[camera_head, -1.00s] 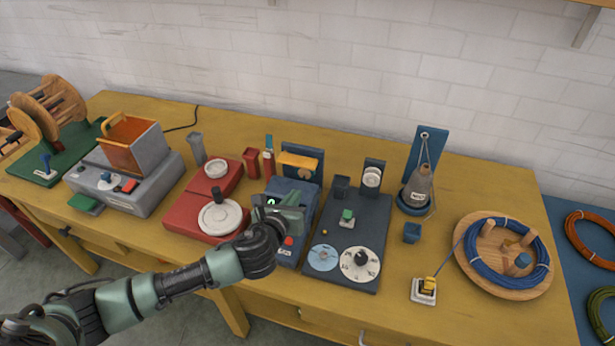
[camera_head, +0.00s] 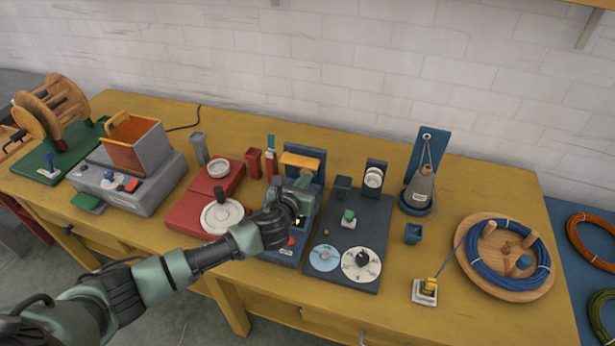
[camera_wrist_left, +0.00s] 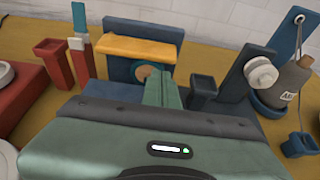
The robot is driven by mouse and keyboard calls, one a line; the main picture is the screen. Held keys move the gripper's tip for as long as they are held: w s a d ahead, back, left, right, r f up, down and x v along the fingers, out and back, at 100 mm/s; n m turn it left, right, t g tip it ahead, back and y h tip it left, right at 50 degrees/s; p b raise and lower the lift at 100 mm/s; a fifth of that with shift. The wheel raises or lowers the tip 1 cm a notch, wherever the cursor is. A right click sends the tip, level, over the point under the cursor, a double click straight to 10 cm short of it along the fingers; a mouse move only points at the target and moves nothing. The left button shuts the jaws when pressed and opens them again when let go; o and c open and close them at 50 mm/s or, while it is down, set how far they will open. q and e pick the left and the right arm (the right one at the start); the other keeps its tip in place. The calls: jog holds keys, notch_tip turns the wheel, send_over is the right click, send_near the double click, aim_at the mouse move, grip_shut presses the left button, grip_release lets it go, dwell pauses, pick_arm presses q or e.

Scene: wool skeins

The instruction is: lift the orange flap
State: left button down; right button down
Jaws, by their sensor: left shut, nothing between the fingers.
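The orange flap (camera_head: 299,161) is a yellow-orange plate on a blue upright panel (camera_head: 317,157) at the back of a blue device (camera_head: 283,251). It also shows in the left wrist view (camera_wrist_left: 140,49), with a round tan disc (camera_wrist_left: 148,73) just below its front edge. My left gripper (camera_head: 304,182) is shut and empty, just below and in front of the flap. The gripper hides much of the blue device. My right gripper is not in view.
A red device with a crank wheel (camera_head: 222,214) stands left of my left arm. A dark board with two dials (camera_head: 361,265) and small blue cup (camera_head: 342,186) stands close on the right. A red cup (camera_head: 253,163) and blue-tipped red stick (camera_head: 271,158) stand left of the flap.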

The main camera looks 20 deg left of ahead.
aim_at(304, 163)
pick_arm(q)
jog(key=shift+x, duration=1.35)
jog(key=shift+r, duration=0.1)
jog(key=shift+r, duration=0.1)
jog(key=shift+r+n+h+p, duration=0.5)
jog(key=shift+r+n+p, duration=0.4)
jog(key=shift+p, duration=0.1)
jog(key=shift+a+r+n+h+p, duration=0.2)
jog(key=shift+r+n+h+p, duration=0.4)
jog(key=shift+r+n, duration=0.3)
jog(key=shift+a+r+n+h, duration=0.25)
jog(key=shift+r+n+h, duration=0.15)
jog(key=shift+r+n, duration=0.25)
jog(key=shift+a+r+n+t+h, duration=0.2)
jog(key=shift+a+r+n+h, duration=0.15)
jog(key=shift+a+r+n, duration=0.4)
jog(key=shift+a+r+n+t+h, duration=0.2)
jog(key=shift+a+r+n+h, duration=0.2)
jog(key=shift+r+n, duration=0.4)
jog(key=shift+w+a+p, duration=0.1)
jog(key=shift+a+p, duration=0.1)
jog(key=shift+p, duration=0.1)
